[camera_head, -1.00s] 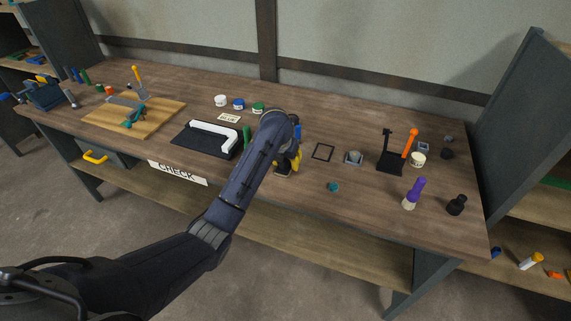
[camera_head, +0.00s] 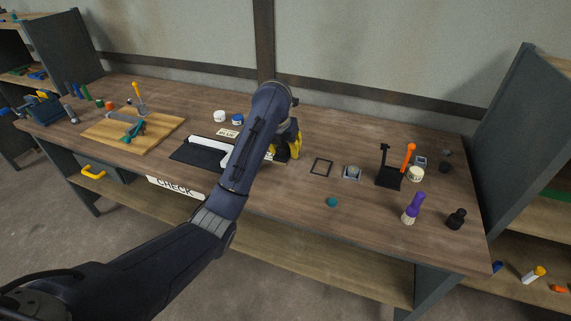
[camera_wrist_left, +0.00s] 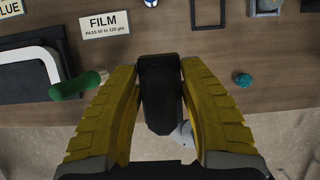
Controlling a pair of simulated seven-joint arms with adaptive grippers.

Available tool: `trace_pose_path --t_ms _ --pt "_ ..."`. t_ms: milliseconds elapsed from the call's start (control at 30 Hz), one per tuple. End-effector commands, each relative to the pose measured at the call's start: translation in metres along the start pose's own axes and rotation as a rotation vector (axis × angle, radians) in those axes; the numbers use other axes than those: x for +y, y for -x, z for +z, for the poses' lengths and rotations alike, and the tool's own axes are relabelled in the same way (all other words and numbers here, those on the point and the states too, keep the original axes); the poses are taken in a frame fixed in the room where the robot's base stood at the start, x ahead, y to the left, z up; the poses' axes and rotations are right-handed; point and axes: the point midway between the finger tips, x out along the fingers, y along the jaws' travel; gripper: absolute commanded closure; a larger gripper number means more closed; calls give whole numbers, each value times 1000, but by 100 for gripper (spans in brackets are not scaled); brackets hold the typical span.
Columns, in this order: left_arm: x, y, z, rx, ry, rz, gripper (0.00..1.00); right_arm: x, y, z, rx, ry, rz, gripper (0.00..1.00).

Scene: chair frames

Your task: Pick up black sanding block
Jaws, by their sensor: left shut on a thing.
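The black sanding block (camera_wrist_left: 160,92) is between the two yellow ribbed fingers of my left gripper (camera_wrist_left: 159,72) in the left wrist view. The fingers are shut on its sides and the block appears held above the table. In the head view my left gripper (camera_head: 292,146) is over the middle of the workbench, largely behind my arm. The block is not clearly visible there. A small grey-white shape shows partly behind the block in the wrist view. My right gripper is not in view.
A green handle (camera_wrist_left: 74,86) and FILM label (camera_wrist_left: 105,25) are near. A dark square frame (camera_head: 321,167), grey holder (camera_head: 352,172) and teal knob (camera_head: 332,202) lie right.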

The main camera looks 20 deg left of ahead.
Motion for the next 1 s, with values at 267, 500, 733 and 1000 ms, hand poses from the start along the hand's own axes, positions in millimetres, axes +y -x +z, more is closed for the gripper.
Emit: trace_pose_path --t_ms 267,500,733,1000 --pt "2 39 17 -6 -3 6 94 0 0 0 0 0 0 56" --pt "1 60 26 -7 -2 5 94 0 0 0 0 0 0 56" --pt "1 69 29 -3 -1 2 94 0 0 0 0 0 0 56" --pt "0 70 29 -1 0 1 94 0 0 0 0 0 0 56"
